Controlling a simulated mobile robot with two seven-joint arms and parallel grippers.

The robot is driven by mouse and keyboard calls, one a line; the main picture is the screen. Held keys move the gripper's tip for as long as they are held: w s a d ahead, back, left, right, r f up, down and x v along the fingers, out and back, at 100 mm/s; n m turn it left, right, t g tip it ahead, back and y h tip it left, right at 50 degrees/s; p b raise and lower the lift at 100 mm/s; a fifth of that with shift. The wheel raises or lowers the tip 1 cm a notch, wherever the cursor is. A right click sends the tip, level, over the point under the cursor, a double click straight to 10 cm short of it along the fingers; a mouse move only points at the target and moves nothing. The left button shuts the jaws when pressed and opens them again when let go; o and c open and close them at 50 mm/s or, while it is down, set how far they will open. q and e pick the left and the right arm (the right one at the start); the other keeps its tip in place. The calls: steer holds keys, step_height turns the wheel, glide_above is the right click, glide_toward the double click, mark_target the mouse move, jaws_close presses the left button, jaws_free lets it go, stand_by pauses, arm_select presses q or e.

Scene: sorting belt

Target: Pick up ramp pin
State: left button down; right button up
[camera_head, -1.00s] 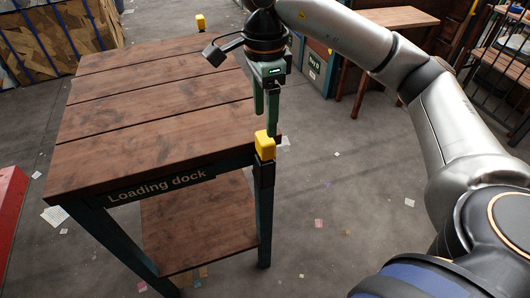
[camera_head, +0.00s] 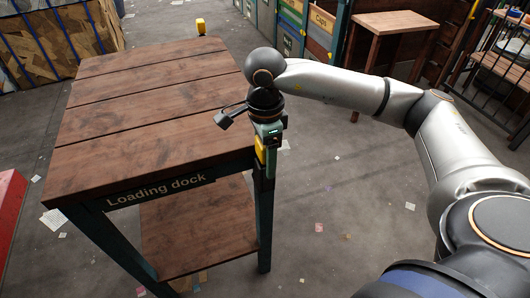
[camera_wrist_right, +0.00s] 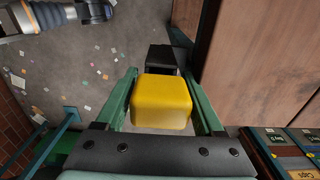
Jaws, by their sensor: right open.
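The ramp pin is a yellow block-headed piece (camera_head: 260,150) in a dark holder at the near right corner of the Loading dock table (camera_head: 150,115). In the head view it is mostly hidden behind my right gripper (camera_head: 266,150). In the right wrist view the yellow head (camera_wrist_right: 161,102) lies between the two green fingers of my right gripper (camera_wrist_right: 163,98). The fingers are open, one on each side of it. Whether either finger touches it, I cannot tell. My left gripper is not in view.
A second yellow-topped pin (camera_head: 201,26) stands at the table's far right corner. A lower shelf (camera_head: 200,230) lies under the tabletop. A small wooden table (camera_head: 395,22) and bins (camera_head: 290,25) stand at the back. The tabletop is bare.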

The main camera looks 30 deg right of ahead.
jaws_close()
stand_by(0.5)
steer(key=shift+r, duration=0.2)
